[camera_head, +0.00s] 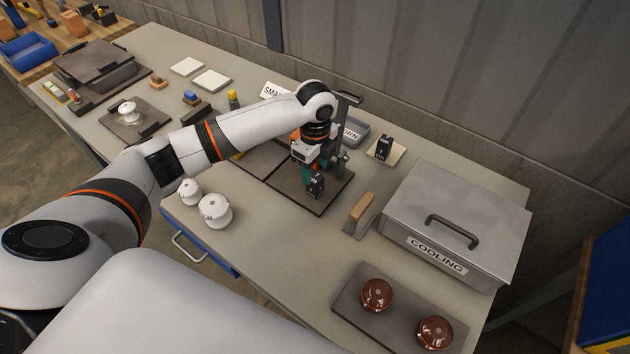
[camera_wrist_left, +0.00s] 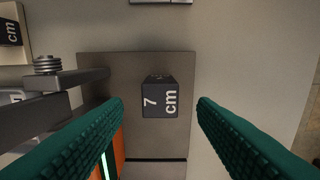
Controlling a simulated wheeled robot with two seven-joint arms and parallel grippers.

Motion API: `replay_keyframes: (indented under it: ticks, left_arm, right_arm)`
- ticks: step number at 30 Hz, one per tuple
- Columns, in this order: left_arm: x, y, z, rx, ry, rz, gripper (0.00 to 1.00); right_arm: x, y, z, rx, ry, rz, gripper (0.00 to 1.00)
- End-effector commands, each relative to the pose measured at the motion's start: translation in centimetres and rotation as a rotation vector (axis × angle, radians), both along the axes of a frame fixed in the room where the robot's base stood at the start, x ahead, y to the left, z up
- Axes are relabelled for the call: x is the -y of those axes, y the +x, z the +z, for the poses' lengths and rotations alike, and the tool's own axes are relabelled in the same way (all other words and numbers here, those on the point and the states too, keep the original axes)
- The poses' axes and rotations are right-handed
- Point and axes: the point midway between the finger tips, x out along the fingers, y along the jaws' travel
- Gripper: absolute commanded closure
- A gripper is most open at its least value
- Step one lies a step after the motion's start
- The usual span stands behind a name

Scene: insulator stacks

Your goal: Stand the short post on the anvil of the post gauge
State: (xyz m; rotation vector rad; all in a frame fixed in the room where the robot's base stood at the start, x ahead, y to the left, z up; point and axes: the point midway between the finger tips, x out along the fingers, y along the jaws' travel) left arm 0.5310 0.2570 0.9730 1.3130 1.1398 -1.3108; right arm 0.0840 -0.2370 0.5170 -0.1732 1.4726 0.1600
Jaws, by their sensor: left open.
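A black post (camera_head: 316,186) marked "7 cm" stands on a dark plate (camera_head: 325,203); in the left wrist view the post (camera_wrist_left: 160,98) shows from above. A second black post (camera_head: 384,147) stands on a pale tile to the right; its number cannot be read. I cannot tell which post is the shorter. The post gauge (camera_head: 340,150) rises at the plate's far side, partly behind my gripper. My left gripper (camera_head: 313,170) is open above the 7 cm post, with its teal fingertips (camera_wrist_left: 160,110) on either side, apart from it. My right gripper is not in view.
A metal box labelled COOLING (camera_head: 455,220) stands at the right. Brown insulators sit on a dark mat (camera_head: 400,322) at the front; white insulators (camera_head: 215,210) stand left. A grey bin (camera_head: 353,130) is behind the gauge.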

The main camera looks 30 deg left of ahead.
Motion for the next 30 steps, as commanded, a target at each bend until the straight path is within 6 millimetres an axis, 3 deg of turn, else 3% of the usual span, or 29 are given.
replay_keyframes:
  ticks: [3,9,30]
  left_arm:
    - [0.0,0.1,2.2,0.004,0.000,0.000,0.47]
    - [0.0,0.0,4.5,0.002,0.000,0.001,0.47]
    - [0.0,0.0,4.8,-0.001,-0.001,0.001,0.47]
  right_arm:
    - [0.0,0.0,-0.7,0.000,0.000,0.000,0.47]
    - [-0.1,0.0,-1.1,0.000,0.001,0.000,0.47]
    - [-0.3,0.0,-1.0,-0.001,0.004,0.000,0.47]
